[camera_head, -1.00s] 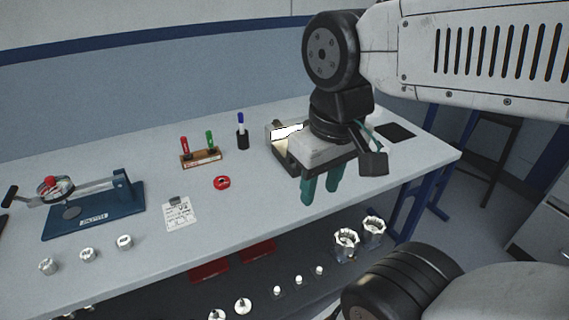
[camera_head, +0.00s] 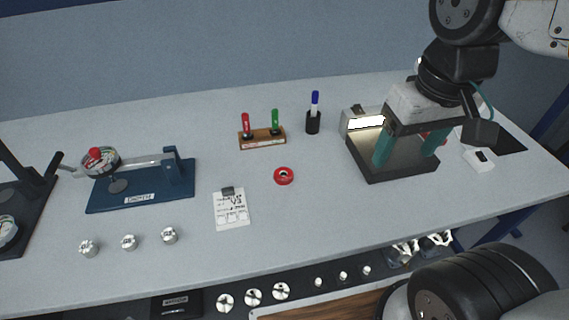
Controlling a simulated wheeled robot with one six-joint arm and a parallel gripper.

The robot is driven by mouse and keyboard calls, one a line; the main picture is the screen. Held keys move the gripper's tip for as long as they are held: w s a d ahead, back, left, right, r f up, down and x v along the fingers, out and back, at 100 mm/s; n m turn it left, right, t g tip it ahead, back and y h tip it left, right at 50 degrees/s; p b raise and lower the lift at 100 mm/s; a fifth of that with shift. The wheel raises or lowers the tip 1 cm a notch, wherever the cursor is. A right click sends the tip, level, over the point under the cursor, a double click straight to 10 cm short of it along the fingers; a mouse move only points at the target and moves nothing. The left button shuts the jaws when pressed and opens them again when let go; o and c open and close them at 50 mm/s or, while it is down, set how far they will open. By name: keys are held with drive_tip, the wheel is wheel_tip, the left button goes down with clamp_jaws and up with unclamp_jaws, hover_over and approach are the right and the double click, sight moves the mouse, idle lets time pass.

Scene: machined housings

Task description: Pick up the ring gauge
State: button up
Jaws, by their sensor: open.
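A small red ring with a dark centre (camera_head: 284,176), which I take for the ring gauge, lies flat on the grey bench near the middle of the head view. My gripper (camera_head: 405,158) is to its right and apart from it, with two teal fingers pointing down and spread. Nothing shows between the fingers. They appear in front of or over a dark square-based device (camera_head: 405,178); their exact height above it I cannot tell.
A wooden stand (camera_head: 262,139) with red and green handled pieces and a black pen cup (camera_head: 313,122) stand behind the ring. A clipboard-like card (camera_head: 231,208) lies to its left, with a blue fixture (camera_head: 140,190) beyond. Bench (camera_head: 320,215) around the ring is clear.

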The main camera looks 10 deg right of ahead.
drive_tip(key=w+a+f+n, duration=0.1)
drive_tip(key=w+a+f, duration=0.25)
drive_tip(key=w, duration=0.25)
drive_tip(key=w+a+f+n, duration=0.2)
drive_tip(key=w+a, duration=0.2)
drive_tip(key=w, duration=0.2)
drive_tip(key=n+g, duration=0.1)
drive_tip(key=n, duration=0.1)
approach(283, 169)
drive_tip(key=shift+s+d+f, duration=0.1)
drive_tip(key=shift+s+d, duration=0.1)
drive_tip(key=shift+s, duration=0.3)
drive_tip(key=shift+s+d+f, duration=0.15)
drive_tip(key=shift+s, duration=0.3)
drive_tip(key=f, duration=0.5)
drive_tip(key=a+f, duration=0.1)
drive_tip(key=f, duration=0.2)
drive_tip(key=shift+w, duration=0.35)
drive_tip(key=c, duration=1.1)
